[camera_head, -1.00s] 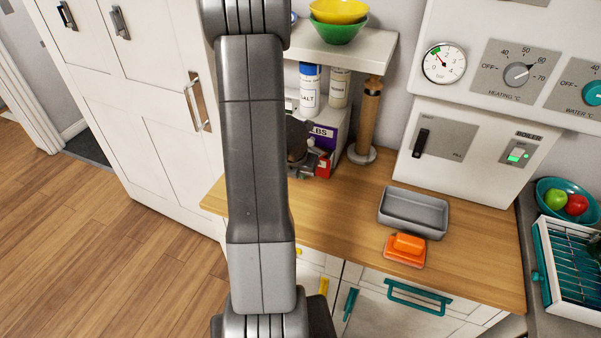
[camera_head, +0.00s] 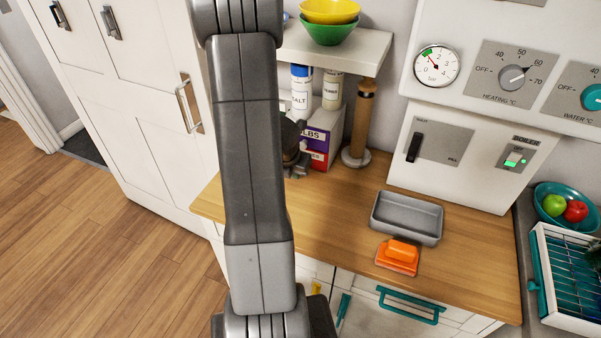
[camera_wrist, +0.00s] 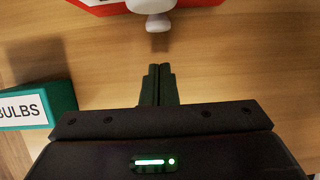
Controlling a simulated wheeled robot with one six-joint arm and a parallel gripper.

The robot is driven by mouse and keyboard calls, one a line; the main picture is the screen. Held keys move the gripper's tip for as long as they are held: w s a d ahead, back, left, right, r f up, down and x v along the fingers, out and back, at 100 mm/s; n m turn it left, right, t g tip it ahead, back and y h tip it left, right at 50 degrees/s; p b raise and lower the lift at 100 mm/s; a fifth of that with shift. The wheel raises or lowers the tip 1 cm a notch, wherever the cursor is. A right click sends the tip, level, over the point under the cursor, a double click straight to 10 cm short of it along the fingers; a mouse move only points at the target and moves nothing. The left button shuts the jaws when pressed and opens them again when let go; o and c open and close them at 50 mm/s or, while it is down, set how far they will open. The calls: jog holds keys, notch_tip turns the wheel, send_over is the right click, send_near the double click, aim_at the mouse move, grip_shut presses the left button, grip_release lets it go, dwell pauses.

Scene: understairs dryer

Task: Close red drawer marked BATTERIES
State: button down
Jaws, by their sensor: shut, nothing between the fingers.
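A red drawer front (camera_wrist: 88,7) with a pale label panel and a white knob (camera_wrist: 157,20) shows at the top edge of the wrist view; its wording is cut off. My gripper (camera_wrist: 158,70) is shut and empty, its fingertips a short gap from the knob and pointing towards it. In the head view a red front (camera_head: 318,160) sits below a purple front (camera_head: 322,137), partly hidden by my arm and gripper. How far the drawer stands out cannot be told.
A teal block labelled BULBS (camera_wrist: 38,105) lies left of my gripper in the wrist view. The wooden worktop (camera_head: 345,205) holds a grey tray (camera_head: 408,226), an orange object (camera_head: 397,262) and a brown cylinder (camera_head: 362,115). A shelf (camera_head: 340,48) with bowls overhangs the drawers.

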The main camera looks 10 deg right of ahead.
jog(key=p+v, duration=0.5)
jog(key=v, duration=0.5)
jog(key=shift+s+a, duration=0.25)
jog(key=shift+s, duration=0.1)
jog(key=shift+f, duration=0.1)
